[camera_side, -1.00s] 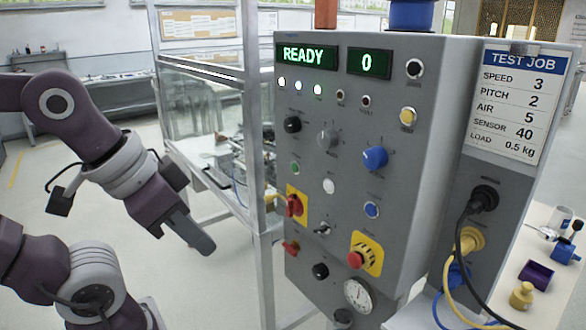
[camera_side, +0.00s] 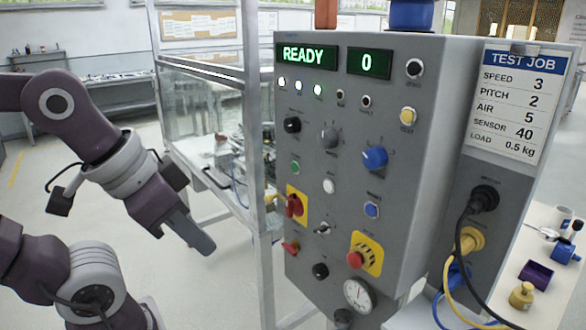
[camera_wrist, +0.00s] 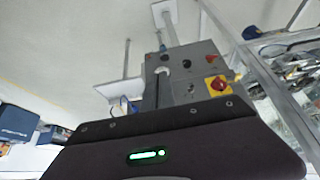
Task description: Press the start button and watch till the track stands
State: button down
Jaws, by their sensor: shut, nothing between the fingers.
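The grey control panel (camera_side: 420,130) stands right of my gripper in the side view. Its display (camera_side: 306,56) reads READY and a second display (camera_side: 369,62) reads 0. A small green button (camera_side: 295,167), a white button (camera_side: 329,186) and a blue button (camera_side: 372,209) sit on its face; their labels are too small to read. My gripper (camera_side: 207,248) is shut and empty, pointing down, apart from the panel. The wrist view shows part of a grey box with a red knob on a yellow plate (camera_wrist: 217,85). The track itself cannot be made out clearly.
A metal-framed clear enclosure (camera_side: 205,110) stands behind, between my gripper and the panel. A red emergency-type button (camera_side: 356,260) and a red switch (camera_side: 294,205) are low on the panel. A TEST JOB card (camera_side: 512,100) hangs at the right, above cables. Floor around my gripper is clear.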

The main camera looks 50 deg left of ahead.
aim_at(295, 167)
jog(key=w+a+f+m+t+y, duration=0.1)
jog(key=w+a+m, duration=0.4)
jog(key=w+a, duration=0.5)
jog(key=w+a+f+m+t+y, duration=0.2)
jog(key=w+a+f+m, duration=0.3)
jog(key=w+a, duration=0.4)
jog(key=shift+w+a+m+y, duration=0.4)
jog(key=shift+a+m, duration=0.1)
jog(key=shift+a, duration=0.6)
jog(key=w, duration=0.8)
jog(key=shift+w, duration=0.35)
jog(key=shift+w, duration=0.15)
jog(key=shift+w, duration=0.25)
